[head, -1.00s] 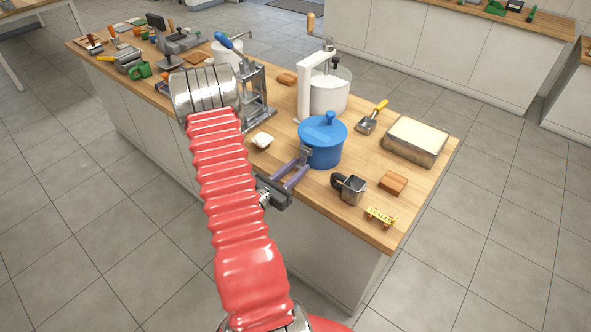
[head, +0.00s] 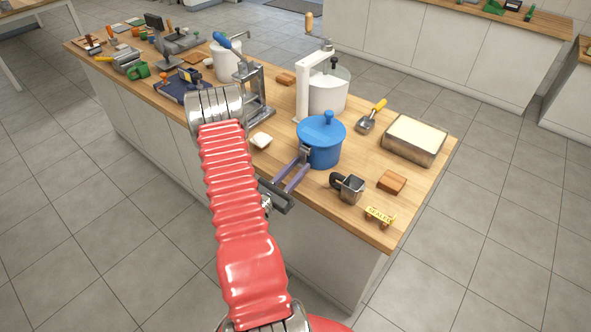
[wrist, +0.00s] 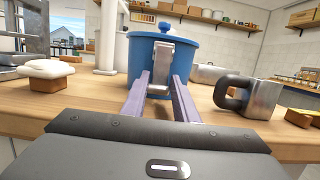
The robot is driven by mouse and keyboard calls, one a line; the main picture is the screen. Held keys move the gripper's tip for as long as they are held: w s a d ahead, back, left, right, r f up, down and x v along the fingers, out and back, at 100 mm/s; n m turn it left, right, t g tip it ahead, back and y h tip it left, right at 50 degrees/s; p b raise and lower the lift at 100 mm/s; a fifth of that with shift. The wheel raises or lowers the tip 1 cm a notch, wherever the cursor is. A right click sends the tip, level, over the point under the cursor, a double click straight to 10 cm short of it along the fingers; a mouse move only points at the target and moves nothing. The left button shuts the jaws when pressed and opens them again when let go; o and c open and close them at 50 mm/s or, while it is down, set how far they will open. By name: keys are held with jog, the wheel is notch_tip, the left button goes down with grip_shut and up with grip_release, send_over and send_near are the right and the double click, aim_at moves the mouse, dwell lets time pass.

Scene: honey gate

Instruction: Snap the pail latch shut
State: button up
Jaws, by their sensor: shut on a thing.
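The blue pail (head: 320,142) stands on the wooden worktop with its blue knobbed lid on. It also fills the upper middle of the wrist view (wrist: 193,50). The grey metal pail latch (wrist: 161,52) is on the pail's side facing me, its plate hanging between my fingers. My gripper (wrist: 160,86) reaches level to the pail with two purple fingers, one on each side of the latch, shut on it. In the head view my gripper (head: 301,160) meets the pail's near left side. I cannot tell whether the latch is fully seated.
A metal jug with a black handle (head: 350,187) and a wooden block (head: 392,181) stand right of the pail. A yellow sign (head: 379,215) is near the front corner. A white-topped item (head: 261,140) is at left. A white-framed crank device (head: 303,85) stands behind.

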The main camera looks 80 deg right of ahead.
jog(key=shift+w+d+f+h, duration=0.15)
jog(key=shift+h, duration=0.25)
jog(key=o, duration=1)
jog(key=v, duration=1.4)
